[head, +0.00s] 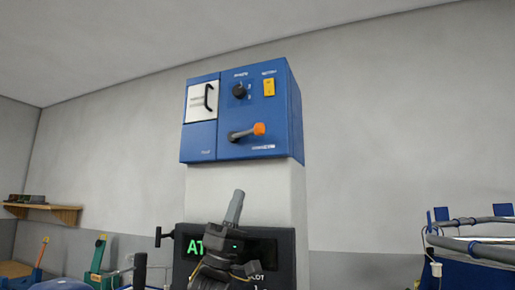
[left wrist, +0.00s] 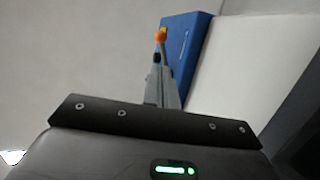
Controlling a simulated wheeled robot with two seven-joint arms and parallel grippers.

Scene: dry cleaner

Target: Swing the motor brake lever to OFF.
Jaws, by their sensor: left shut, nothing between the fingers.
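The motor brake lever (head: 246,131) is a short grey arm with an orange knob, on the lower front of a blue control box (head: 210,143). It points right and slightly up from its pivot. My left gripper (head: 238,193) is shut and empty, pointing up, below the box in the head view. In the left wrist view its closed fingers (left wrist: 160,68) point toward the orange knob (left wrist: 160,36), which shows just beyond the tips. I cannot tell the exact gap. OFF markings are too small to read. My right gripper is out of view.
Above the lever are a black rotary knob (head: 239,91), a yellow switch (head: 268,87) and a white panel with a black handle (head: 201,102). The box sits on a white column (head: 280,187) with a dark display (head: 275,246) below. Wall space beside it is clear.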

